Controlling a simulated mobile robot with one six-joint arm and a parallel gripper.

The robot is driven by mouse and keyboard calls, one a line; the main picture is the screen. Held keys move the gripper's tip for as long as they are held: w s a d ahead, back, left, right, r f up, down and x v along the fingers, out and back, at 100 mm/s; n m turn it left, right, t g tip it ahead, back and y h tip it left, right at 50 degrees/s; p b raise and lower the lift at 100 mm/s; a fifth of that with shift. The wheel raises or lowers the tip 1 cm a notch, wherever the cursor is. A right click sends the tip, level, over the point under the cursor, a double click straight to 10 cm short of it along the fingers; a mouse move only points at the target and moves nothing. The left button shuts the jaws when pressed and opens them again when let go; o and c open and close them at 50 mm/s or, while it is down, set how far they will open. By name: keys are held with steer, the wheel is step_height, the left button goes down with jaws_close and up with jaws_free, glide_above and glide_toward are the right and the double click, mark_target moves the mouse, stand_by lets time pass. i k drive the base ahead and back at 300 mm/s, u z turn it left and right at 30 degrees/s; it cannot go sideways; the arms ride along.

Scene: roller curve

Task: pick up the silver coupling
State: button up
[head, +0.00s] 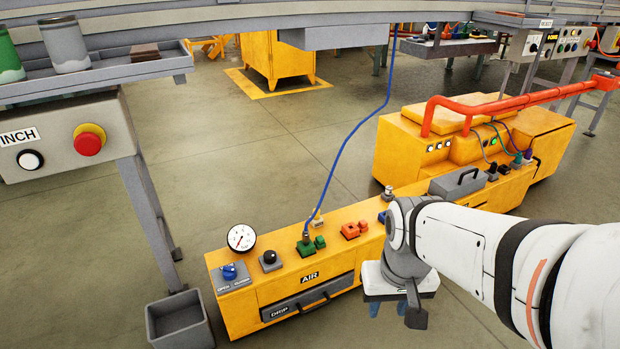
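A small silver fitting (388,193), which looks like the silver coupling, stands upright on top of the long yellow air unit (235,307), just left of my arm's wrist. My gripper (388,309) points down in front of the unit's front face, below and in front of the fitting and apart from it. My wrist and arm hide part of the unit's top.
A blue hose (345,147) hangs down to a green coupling (306,246) on the unit. A grey bin (180,321) is at the left end. Open floor lies behind.

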mark_target(305, 234)
steer(key=u, duration=0.15)
steer(key=i, duration=0.9)
steer(key=z, duration=0.05)
